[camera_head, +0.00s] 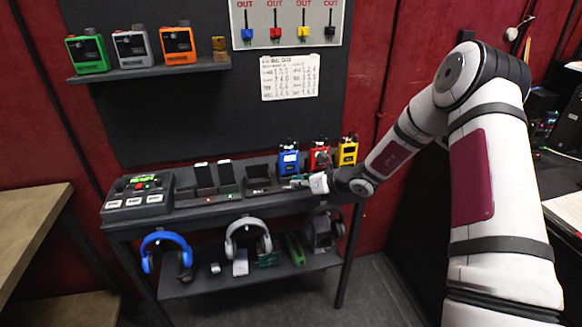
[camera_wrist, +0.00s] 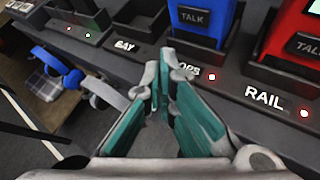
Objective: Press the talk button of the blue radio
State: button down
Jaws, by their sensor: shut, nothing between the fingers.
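The blue radio (camera_head: 289,160) stands upright in a dock on the black desk, left of a red radio (camera_head: 319,156) and a yellow radio (camera_head: 347,150). In the wrist view the blue radio (camera_wrist: 202,20) is at the top, with its dark TALK button (camera_wrist: 194,18) facing me. My gripper (camera_head: 296,183) is at the desk's front edge, just below the blue radio. In the wrist view my gripper (camera_wrist: 163,75) has its green fingers shut and empty, below the blue radio's dock and apart from the TALK button.
The red radio (camera_wrist: 290,35) with its own TALK button is close on the right. A lit red light beside the OPS label (camera_wrist: 189,72) and the RAIL label (camera_wrist: 264,98) are on the dock front. Blue headphones (camera_head: 166,243) and grey headphones (camera_head: 248,236) hang below the desk.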

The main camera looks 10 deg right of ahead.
jog(key=shift+s+p, duration=0.45)
jog(key=shift+s, duration=0.5)
jog(key=s+a+r+n+g, duration=0.3)
jog(key=s+a+r+n, duration=0.2)
jog(key=s+r+n, duration=0.4)
jog(key=s+a+r+n+g, duration=0.2)
jog(key=s+a+r+n, duration=0.45)
jog(key=r, duration=0.55)
jog(key=s+d+r+n+h, duration=0.2)
jog(key=s+n, duration=0.3)
jog(key=s, duration=0.3)
jog(key=s+d+r+n+h, duration=0.3)
jog(key=s+d+n, duration=0.2)
jog(key=s, duration=0.4)
jog(key=s+d+r+n+h, duration=0.2)
jog(key=s+d+r+n, duration=0.1)
jog(key=s, duration=0.6)
jog(key=d+n, duration=0.1)
jog(key=n, duration=0.1)
jog(key=shift+n+t+h, duration=0.3)
jog(key=shift+n, duration=0.05)
